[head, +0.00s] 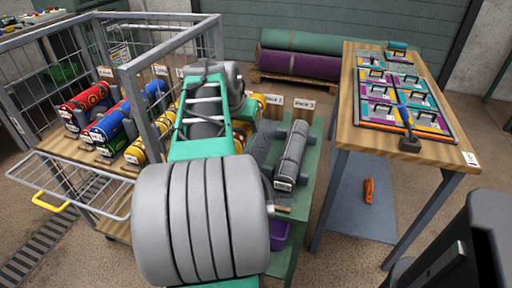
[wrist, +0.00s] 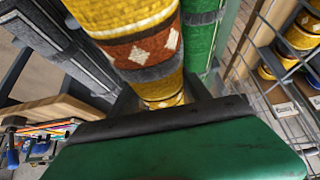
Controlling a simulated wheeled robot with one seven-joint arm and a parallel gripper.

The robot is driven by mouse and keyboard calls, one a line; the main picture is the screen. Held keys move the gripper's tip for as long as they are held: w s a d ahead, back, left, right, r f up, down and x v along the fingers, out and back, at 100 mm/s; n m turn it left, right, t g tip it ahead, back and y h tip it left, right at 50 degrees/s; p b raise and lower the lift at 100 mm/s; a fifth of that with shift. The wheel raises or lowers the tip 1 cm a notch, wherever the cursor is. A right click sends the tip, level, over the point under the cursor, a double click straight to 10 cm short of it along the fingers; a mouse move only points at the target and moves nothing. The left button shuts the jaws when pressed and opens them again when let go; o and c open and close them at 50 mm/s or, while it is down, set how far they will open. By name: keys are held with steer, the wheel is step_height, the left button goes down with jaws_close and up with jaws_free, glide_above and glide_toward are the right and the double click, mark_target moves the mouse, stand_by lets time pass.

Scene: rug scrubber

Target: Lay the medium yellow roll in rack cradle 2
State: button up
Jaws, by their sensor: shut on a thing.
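My gripper (wrist: 165,115) shows in the wrist view as a broad green body with a black edge. It is shut on the yellow roll (wrist: 135,20), which has a brown and grey band with white diamonds. The roll runs up the picture from the black edge; its gripped part is hidden. In the head view my arm hides the gripper and most of the roll; yellow patches (head: 240,136) show beside the arm. The Rack 2 label (head: 273,102) shows at the back of the green rack bench (head: 311,180). Cradle 2 is largely hidden, so I cannot tell whether the roll touches it.
A grey roll (head: 292,155) lies by the Rack 3 label (head: 304,106). A green roll (wrist: 201,38) is close right of the yellow one. A wire cart (head: 120,170) with red, blue and yellow rolls stands left. A wooden table (head: 352,135) stands right.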

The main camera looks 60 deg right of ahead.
steer(key=s+d+f, duration=0.2)
steer(key=f, duration=0.1)
steer(key=d+f+b, duration=0.1)
steer(key=f, duration=0.1)
steer(key=shift+s+d+f, duration=0.15)
steer(key=shift+s+f, duration=0.1)
steer(key=shift+s, duration=0.15)
steer(key=shift+s+d+f+b, duration=0.15)
steer(key=shift+f+b, duration=0.55)
steer(key=shift+f, duration=1.05)
steer(key=o, duration=1.6)
steer(key=shift+f, duration=0.1)
